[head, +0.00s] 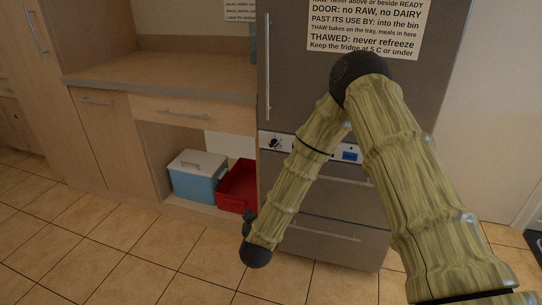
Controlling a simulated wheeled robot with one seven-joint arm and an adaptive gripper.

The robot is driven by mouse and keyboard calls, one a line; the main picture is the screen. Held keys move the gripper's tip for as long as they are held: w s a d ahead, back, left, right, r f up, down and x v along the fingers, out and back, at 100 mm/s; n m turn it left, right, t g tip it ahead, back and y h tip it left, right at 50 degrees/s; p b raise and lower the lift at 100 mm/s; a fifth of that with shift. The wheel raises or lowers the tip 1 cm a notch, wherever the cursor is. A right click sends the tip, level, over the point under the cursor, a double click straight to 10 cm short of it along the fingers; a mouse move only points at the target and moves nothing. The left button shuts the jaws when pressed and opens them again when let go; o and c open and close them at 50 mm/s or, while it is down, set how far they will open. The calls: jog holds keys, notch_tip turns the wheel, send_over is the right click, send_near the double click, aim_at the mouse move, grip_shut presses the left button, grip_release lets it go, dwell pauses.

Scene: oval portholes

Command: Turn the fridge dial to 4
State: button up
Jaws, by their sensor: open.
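The fridge (330,216) is a dark grey unit with a pale control strip across its middle. The dial (275,142) is a small black knob on the left end of this strip; its numbers and pointer are too small to read. A small blue display (349,155) is on the strip's right part. My forearm crosses in front of the strip between them. My gripper (248,220) shows only as a small dark shape beside my black wrist, low and left of the fridge, below the dial and apart from it. Its fingers are mostly hidden, and I see nothing held.
A notice (367,27) is on the upper fridge door, beside a vertical handle (267,65). Drawers with bar handles are below the strip. A blue cooler box (197,182) and a red crate (238,186) sit in the open cabinet at left. The tiled floor in front is clear.

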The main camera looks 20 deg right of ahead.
aim_at(272, 145)
jog(key=w+d+r+m+t+h+b, duration=0.1)
jog(key=w+d+r+h, duration=0.2)
jog(key=r, duration=0.4)
jog(key=w+d+r+m+t+h+b, duration=0.1)
jog(key=w+r+h, duration=0.2)
jog(key=w+r, duration=0.35)
jog(key=x, duration=0.3)
jog(key=r+b+x, duration=0.1)
jog(key=x, duration=0.5)
jog(key=shift+d+r, duration=0.15)
jog(key=shift+d, duration=0.3)
jog(key=c, duration=1)
